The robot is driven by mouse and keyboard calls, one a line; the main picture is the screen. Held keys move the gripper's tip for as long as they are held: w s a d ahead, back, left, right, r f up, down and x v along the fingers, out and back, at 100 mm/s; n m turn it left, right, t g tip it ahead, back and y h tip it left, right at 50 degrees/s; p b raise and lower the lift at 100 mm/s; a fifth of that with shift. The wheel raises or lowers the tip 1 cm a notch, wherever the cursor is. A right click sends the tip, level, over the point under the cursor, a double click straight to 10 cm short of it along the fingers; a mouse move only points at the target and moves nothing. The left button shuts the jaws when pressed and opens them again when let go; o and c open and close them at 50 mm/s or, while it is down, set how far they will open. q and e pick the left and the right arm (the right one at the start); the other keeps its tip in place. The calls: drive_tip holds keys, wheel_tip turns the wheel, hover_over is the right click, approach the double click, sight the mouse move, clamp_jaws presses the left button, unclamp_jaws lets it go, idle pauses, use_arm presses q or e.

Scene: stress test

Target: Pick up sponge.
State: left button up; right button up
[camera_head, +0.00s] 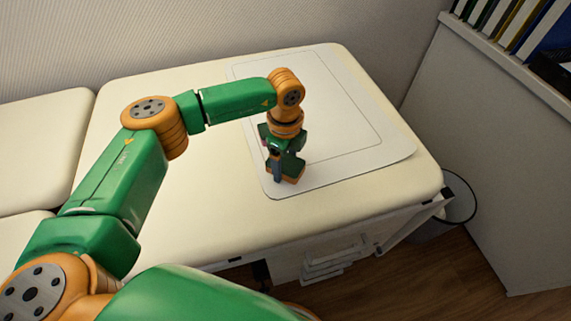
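My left arm comes in from the left and reaches over the padded table. My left gripper (284,174) points down at the near left part of a white mat (395,160). Its green and orange tip is low, at or just above the mat surface. The fingers are small and dark here, so I cannot tell whether they are open or shut. I cannot make out a sponge; the gripper and wrist cover the spot beneath them. My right gripper is not in view.
The cream padded table (200,225) is otherwise bare. A bin (445,212) stands on the wooden floor by its right corner. A grey partition (490,150) with a shelf of binders (505,22) rises at the right. A wall (200,35) is behind.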

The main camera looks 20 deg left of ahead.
use_arm(q)
drive_tip(key=c, duration=1)
drive_tip(key=shift+r, duration=0.1)
drive_tip(key=shift+r, duration=0.35)
drive_tip(key=s+d+r, duration=0.1)
drive_tip(key=s+r, duration=0.3)
drive_tip(key=s+d+r+b, duration=0.1)
drive_tip(key=s+r, duration=0.3)
drive_tip(key=s, duration=0.1)
drive_tip(key=s+d+r+b, duration=0.1)
drive_tip(key=s+r, duration=0.3)
drive_tip(key=shift+s, duration=0.4)
